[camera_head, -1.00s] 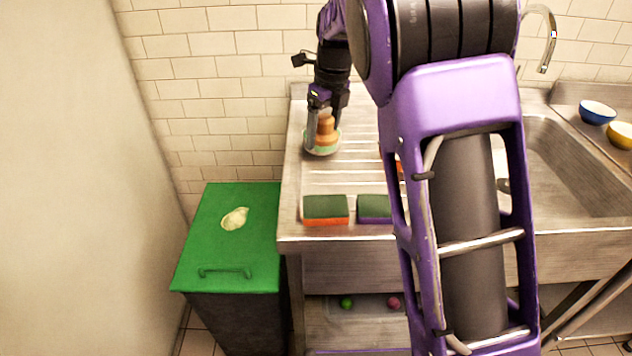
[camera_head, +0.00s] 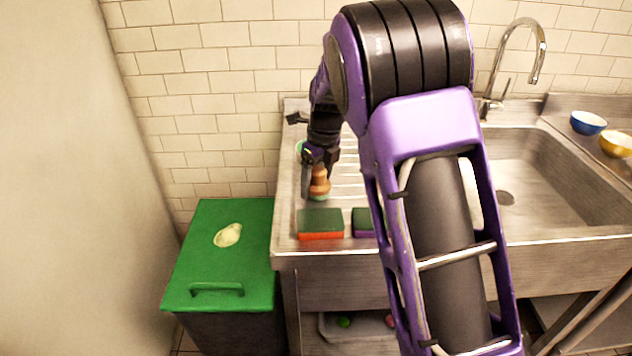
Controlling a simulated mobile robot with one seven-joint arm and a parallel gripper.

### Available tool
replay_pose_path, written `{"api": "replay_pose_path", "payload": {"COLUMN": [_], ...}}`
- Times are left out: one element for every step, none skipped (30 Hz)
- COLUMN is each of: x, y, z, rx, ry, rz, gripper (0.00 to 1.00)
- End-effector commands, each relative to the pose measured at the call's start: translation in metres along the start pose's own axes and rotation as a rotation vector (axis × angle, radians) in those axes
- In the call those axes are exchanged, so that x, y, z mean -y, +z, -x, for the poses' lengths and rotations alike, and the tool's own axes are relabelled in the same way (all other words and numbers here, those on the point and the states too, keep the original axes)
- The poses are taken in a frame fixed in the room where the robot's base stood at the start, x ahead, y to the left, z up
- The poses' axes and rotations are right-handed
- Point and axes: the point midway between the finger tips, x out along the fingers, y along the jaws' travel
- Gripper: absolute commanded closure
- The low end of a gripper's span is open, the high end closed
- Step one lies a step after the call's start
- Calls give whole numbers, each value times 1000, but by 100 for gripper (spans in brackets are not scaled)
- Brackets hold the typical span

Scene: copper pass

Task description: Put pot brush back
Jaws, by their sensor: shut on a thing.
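The pot brush (camera_head: 319,188) has a rounded orange-brown wooden body with a green band low down. My gripper (camera_head: 317,175) points down and is shut on the brush's upper part, over the left side of the ribbed steel drainboard. The brush is just behind the sponge with the orange layer. I cannot tell whether its underside touches the board. A small piece of green rim (camera_head: 299,146) shows behind my gripper at the drainboard's back left. The gripper hides most of it.
A green-and-orange sponge (camera_head: 320,223) and a green-and-purple sponge (camera_head: 362,222) lie along the drainboard's front. My arm covers the board's right part. The sink basin (camera_head: 515,185), blue bowl (camera_head: 588,122) and yellow bowl (camera_head: 616,143) are right; a green-lidded bin (camera_head: 225,262) is left.

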Motion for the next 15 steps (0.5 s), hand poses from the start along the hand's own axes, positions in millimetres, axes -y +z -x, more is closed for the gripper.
{"api": "replay_pose_path", "payload": {"x": [0,0,0,0,0,0,0,0,0,0,0,0,0,0,0], "y": [0,0,-1,0,0,0,0,0,0,0,0,0,0,0,0], "z": [-2,-3,-3,-3,-3,-3,-3,-3,-3,-3,-3,-3,-3,-2,0], "rx": [-1,-1,-1,0,0,0,0,0,0,0,0,0,0,0,0], "ry": [0,0,0,0,0,0,0,0,0,0,0,0,0,0,0], "rz": [0,0,0,0,0,0,0,0,0,0,0,0,0,0,0], "gripper": [85,85,23,18,12,5,0,0,0,0,0,0,0,0,0]}}
